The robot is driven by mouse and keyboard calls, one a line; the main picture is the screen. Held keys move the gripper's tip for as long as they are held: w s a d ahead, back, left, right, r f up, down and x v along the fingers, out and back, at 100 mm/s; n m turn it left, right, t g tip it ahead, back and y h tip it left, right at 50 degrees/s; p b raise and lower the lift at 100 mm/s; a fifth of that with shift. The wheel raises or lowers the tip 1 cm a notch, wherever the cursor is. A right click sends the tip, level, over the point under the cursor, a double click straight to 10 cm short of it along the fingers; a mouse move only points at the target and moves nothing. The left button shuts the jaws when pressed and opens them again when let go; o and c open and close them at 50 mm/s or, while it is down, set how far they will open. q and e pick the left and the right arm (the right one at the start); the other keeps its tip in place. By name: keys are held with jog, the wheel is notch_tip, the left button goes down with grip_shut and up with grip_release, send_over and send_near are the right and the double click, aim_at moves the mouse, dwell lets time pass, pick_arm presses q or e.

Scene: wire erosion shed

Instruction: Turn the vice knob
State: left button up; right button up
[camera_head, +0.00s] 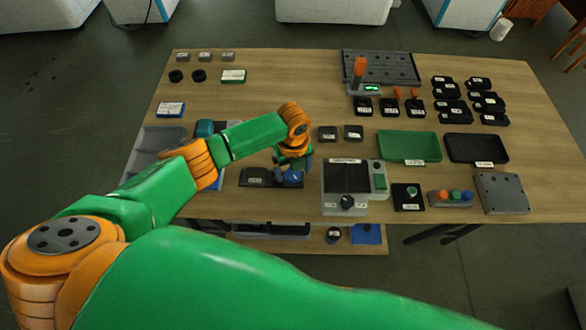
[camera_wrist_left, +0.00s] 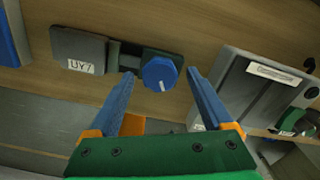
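The vice (camera_head: 254,176) stands near the front edge of the wooden table, with a grey block labelled UY7 (camera_wrist_left: 80,50) and a dark green body. Its blue knob (camera_head: 292,176) is partly covered by my left gripper (camera_head: 293,163) in the head view. In the left wrist view the blue knob (camera_wrist_left: 160,74) shows clearly, with a white mark on its lower part. My left gripper (camera_wrist_left: 159,73) is open, its blue fingers on either side of the knob with visible gaps. My right gripper is out of view; its arm crosses the bottom of the head view.
A grey device with a black screen and dark knob (camera_head: 340,202) stands right of the vice. A green tray (camera_head: 408,147) and black tray (camera_head: 476,149) are further right. A grey bin (camera_head: 150,150) is left.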

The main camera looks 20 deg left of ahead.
aim_at(293, 174)
pick_arm(q)
notch_tip(293, 174, up, 7)
jog(key=shift+r, duration=0.1)
dwell(0.3)
dwell(0.4)
